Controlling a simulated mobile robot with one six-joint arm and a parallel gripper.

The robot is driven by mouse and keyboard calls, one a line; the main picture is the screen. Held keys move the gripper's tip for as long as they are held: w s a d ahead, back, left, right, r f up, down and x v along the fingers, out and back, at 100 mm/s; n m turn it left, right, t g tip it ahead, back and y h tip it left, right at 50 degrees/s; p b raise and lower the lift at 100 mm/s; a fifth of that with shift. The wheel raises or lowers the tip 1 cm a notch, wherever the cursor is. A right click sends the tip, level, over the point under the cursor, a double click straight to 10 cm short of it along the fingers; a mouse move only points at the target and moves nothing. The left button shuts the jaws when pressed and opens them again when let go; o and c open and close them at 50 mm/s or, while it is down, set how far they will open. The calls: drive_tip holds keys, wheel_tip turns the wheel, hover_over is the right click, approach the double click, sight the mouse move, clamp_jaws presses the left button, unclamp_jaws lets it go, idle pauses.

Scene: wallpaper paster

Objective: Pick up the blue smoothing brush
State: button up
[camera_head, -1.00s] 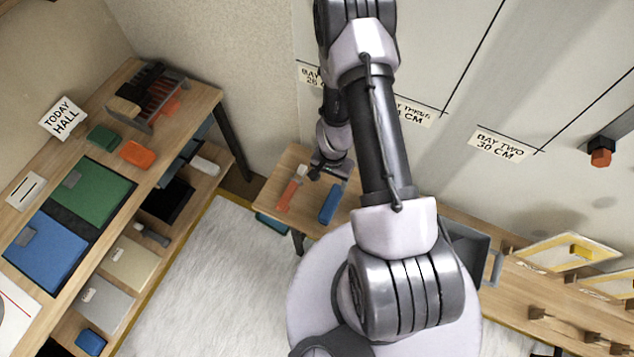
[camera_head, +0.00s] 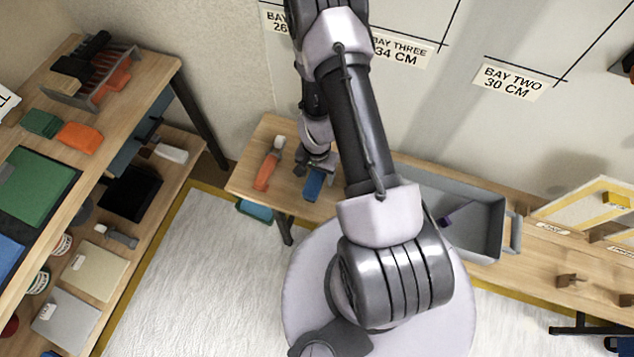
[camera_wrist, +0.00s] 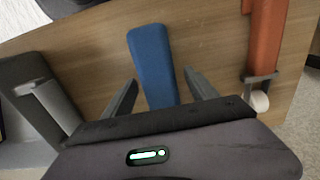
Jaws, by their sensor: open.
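The blue smoothing brush (camera_head: 314,184) lies on the wooden bench by the wall, and its upper part is hidden under my gripper in the head view. In the wrist view the blue brush (camera_wrist: 153,62) points away from me, its near end hidden behind the gripper body. My gripper (camera_wrist: 162,84) is open, with one finger on each side of the brush and a gap visible on both sides. In the head view my gripper (camera_head: 315,163) is over the brush. Whether the fingers touch the bench is not clear.
An orange-handled tool (camera_head: 266,170) with a white end lies left of the brush; it shows at right in the wrist view (camera_wrist: 264,45). A grey bin (camera_head: 480,222) stands right of my arm. Shelves (camera_head: 160,108) stand at left.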

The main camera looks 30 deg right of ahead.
sight(317, 173)
drive_tip(key=shift+r, duration=0.2)
drive_tip(key=shift+c, duration=0.9)
clamp_jaws()
wheel_tip(317, 173, up, 10)
drive_tip(key=p, duration=1)
drive_tip(key=shift+r+p, duration=0.25)
drive_tip(key=shift+p, duration=0.1)
drive_tip(key=shift+f, duration=0.25)
drive_tip(key=c, duration=0.5)
unclamp_jaws()
drive_tip(key=c, duration=0.7)
clamp_jaws()
